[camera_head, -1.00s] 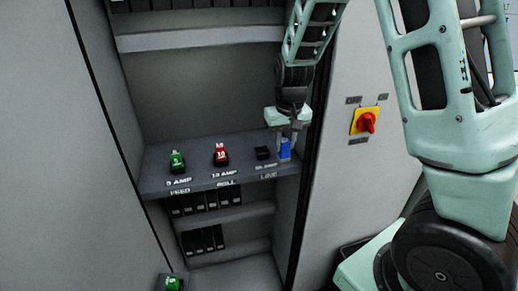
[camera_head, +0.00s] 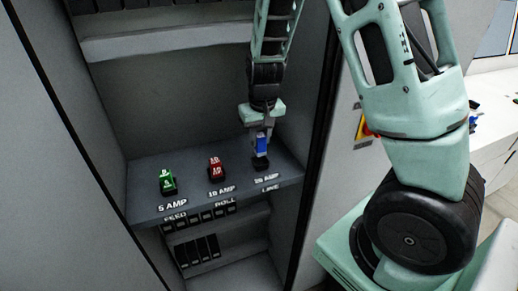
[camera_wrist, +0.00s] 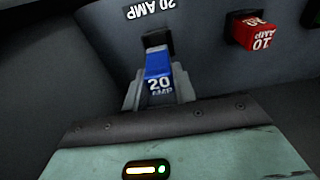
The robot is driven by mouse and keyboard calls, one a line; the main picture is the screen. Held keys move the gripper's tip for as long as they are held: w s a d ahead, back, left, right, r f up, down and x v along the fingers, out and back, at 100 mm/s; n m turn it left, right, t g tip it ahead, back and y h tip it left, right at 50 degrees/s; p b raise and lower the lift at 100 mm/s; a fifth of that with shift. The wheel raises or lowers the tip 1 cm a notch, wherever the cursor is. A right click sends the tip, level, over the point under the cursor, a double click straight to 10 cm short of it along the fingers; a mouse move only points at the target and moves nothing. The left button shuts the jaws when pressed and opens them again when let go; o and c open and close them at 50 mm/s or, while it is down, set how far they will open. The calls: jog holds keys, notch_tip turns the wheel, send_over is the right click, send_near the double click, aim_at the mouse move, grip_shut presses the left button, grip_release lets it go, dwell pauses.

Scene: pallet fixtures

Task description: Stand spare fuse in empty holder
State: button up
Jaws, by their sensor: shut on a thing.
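A blue fuse (camera_head: 262,144) is held between the fingers of my gripper (camera_head: 263,137). The black 20 amp holder (camera_head: 261,163) is on the shelf right under the fuse. In the wrist view the holder (camera_wrist: 157,42) shows just beyond the fuse's far end. The fuse is upright over the holder. I cannot tell whether it is seated in it or just above it.
A green 5 amp fuse (camera_head: 167,181) and a red 10 amp fuse (camera_head: 215,167) stand in holders to the left on the grey shelf (camera_head: 150,210). The cabinet's right wall is close beside my gripper. Black modules (camera_head: 200,250) sit below the shelf.

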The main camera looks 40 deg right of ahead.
aim_at(260, 150)
jog(key=shift+f+p, duration=0.35)
jog(key=shift+f, duration=2)
jog(key=shift+f, duration=0.15)
jog(key=o, duration=1)
